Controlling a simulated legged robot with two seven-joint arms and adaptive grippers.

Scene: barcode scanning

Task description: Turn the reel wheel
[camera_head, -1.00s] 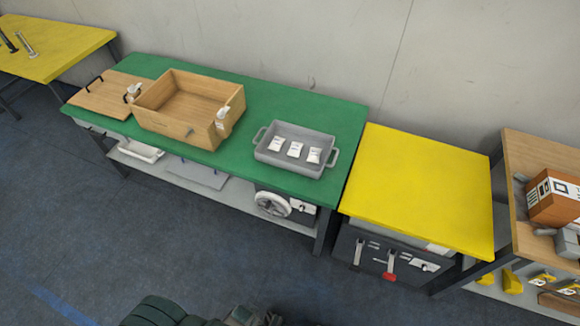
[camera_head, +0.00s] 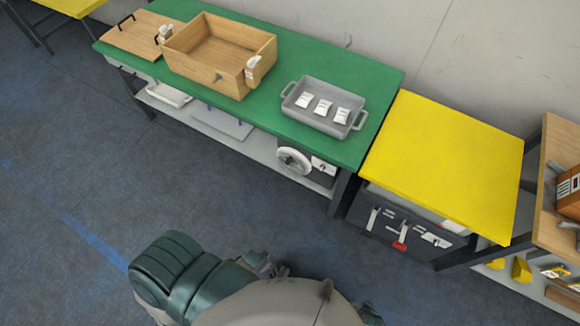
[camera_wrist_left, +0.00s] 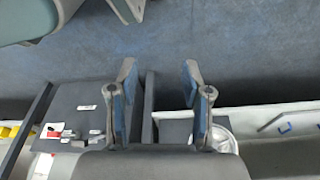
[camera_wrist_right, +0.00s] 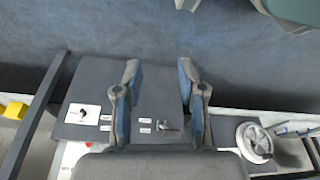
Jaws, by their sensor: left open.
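The reel wheel (camera_head: 294,160) is a white handwheel on the front of a dark box under the right part of the green table. In the left wrist view the wheel (camera_wrist_left: 222,138) is partly hidden behind the right-hand finger of my left gripper (camera_wrist_left: 159,76). That gripper's fingers are spread apart with nothing between them. In the right wrist view the wheel (camera_wrist_right: 255,140) shows to the right of my right gripper (camera_wrist_right: 159,72), apart from it. The right gripper's fingers are also spread and empty.
The green table (camera_head: 330,141) carries a wooden crate (camera_head: 205,75) and a grey tray (camera_head: 298,104) with white packets. A yellow-topped table (camera_head: 440,150) stands right of it, above a dark panel with levers (camera_head: 400,232). The blue-grey floor (camera_head: 180,190) in front is clear.

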